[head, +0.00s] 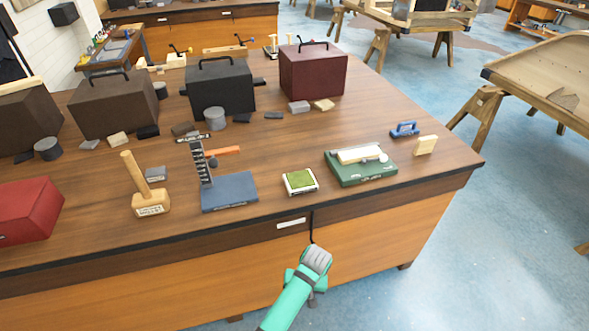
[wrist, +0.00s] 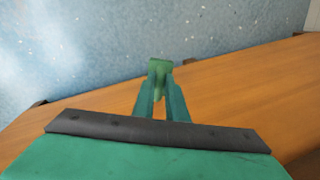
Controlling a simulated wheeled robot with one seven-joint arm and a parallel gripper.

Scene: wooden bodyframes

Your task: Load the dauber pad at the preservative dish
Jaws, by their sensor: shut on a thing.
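The likely preservative dish (head: 300,181) is a small white square tray with a green top, near the front edge of the brown bench. My gripper (head: 314,263) is in front of the bench, below the tabletop edge and apart from the dish; its fingertips are hidden there. In the wrist view, my gripper (wrist: 162,92) is shut on a small green piece (wrist: 158,67), which sticks out past the fingertips. It may be the dauber; its pad cannot be told apart. The dish is not in the wrist view.
Right of the dish is a green tray (head: 345,176) with a cream block, then a blue-handled tool (head: 404,129) and a pale block (head: 425,145). Left are a blue stand (head: 230,192) and a mallet (head: 150,203). Boxes stand behind.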

